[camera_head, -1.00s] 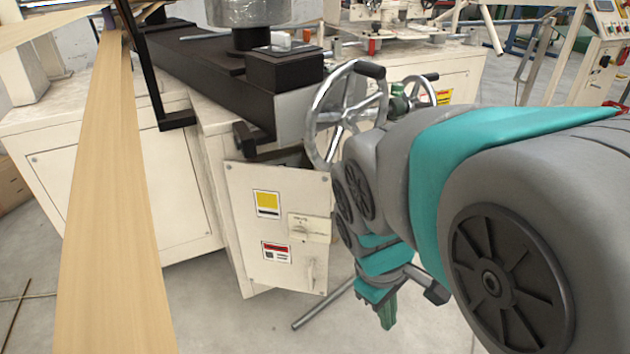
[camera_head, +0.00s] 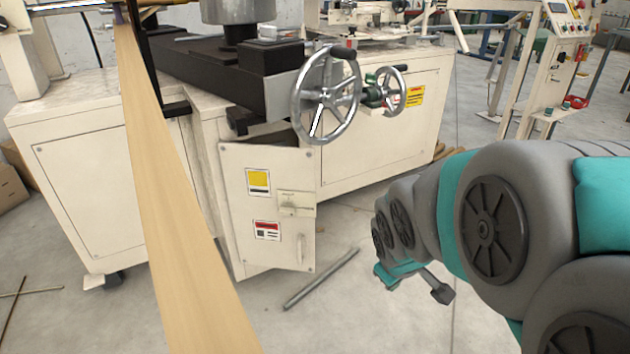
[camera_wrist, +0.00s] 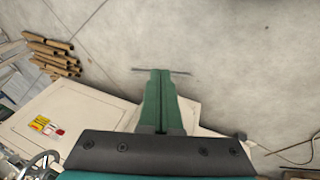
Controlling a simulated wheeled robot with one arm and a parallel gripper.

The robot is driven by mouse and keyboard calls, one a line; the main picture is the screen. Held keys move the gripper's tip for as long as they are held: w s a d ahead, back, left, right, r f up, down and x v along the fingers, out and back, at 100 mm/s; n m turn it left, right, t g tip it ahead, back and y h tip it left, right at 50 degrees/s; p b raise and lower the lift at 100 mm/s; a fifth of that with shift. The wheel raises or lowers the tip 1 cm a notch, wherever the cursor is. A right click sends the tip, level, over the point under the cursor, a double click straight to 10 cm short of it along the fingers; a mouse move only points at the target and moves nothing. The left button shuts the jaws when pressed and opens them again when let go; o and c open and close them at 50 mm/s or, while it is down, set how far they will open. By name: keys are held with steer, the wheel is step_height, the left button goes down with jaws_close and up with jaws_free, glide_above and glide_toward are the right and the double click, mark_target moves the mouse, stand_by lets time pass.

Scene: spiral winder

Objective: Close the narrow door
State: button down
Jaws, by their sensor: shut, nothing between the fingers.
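The narrow door (camera_head: 265,240) is a cream panel with a yellow label, a red label, a latch and a small handle (camera_head: 300,250). The door cannot be made out for certain there.
A chrome handwheel (camera_head: 326,95) juts out above the door. A metal bar (camera_head: 320,279) lies on the floor right of the door. A long wooden strip (camera_head: 175,200) crosses the left foreground. Cardboard tubes (camera_wrist: 52,55) lie on the floor in the wrist view.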

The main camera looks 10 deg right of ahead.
steer(key=w+d+f+n+t+b, duration=0.1)
steer(key=w+d+n+t+b, duration=0.2)
steer(key=w, duration=0.6)
steer(key=n+t+y+b, duration=0.2)
steer(key=n+t+y, duration=0.8)
steer(key=n, duration=0.5)
glide_toward(310, 171)
steer(key=w+a, duration=0.3)
steer(key=shift+w+d+r, duration=0.1)
steer(key=shift+w+r, duration=0.05)
steer(key=shift+w, duration=0.4)
steer(key=shift+w+d+r, duration=0.1)
steer(key=shift+w+r, duration=0.05)
steer(key=shift+w, duration=0.45)
steer(key=shift+w+n, duration=0.15)
steer(key=shift+n, duration=0.15)
